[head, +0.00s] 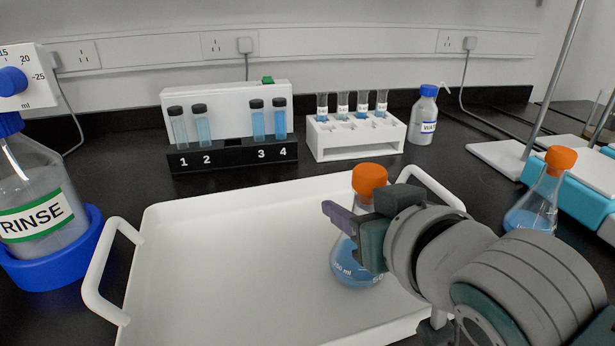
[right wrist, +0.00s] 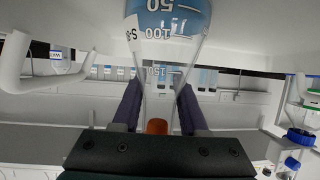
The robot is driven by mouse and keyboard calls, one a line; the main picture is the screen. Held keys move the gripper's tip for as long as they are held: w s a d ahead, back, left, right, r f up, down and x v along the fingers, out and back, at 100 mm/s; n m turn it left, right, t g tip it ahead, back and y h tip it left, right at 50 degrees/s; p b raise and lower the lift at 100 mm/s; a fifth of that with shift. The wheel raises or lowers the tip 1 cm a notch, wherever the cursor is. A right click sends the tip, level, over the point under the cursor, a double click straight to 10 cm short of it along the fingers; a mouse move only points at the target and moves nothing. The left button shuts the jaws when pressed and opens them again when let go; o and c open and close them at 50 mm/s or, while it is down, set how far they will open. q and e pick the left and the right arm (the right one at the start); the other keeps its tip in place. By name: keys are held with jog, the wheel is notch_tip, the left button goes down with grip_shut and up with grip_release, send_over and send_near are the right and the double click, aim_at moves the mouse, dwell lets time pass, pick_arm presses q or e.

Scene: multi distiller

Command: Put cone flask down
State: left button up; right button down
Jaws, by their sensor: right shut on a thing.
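The cone flask (head: 350,268) holds blue liquid and has an orange cap (head: 369,180). It is upright over the right part of the white tray (head: 230,250); I cannot tell whether its base touches the tray. My right gripper (head: 346,222) is shut on the flask's neck and hides part of its right side. In the right wrist view, the purple fingers (right wrist: 158,107) lie on both sides of the neck, and the flask's blue body (right wrist: 170,20) shows at the top. My left gripper is not in view.
A second orange-capped flask (head: 535,208) stands right of the tray by a blue device. A RINSE bottle (head: 40,215) stands at left. A black vial rack (head: 235,154), a white tube rack (head: 356,140) and a small bottle (head: 424,115) stand behind. The tray's left and middle are empty.

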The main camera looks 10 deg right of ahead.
jog(key=shift+f, duration=0.1)
jog(key=shift+c, duration=2.2)
grip_release()
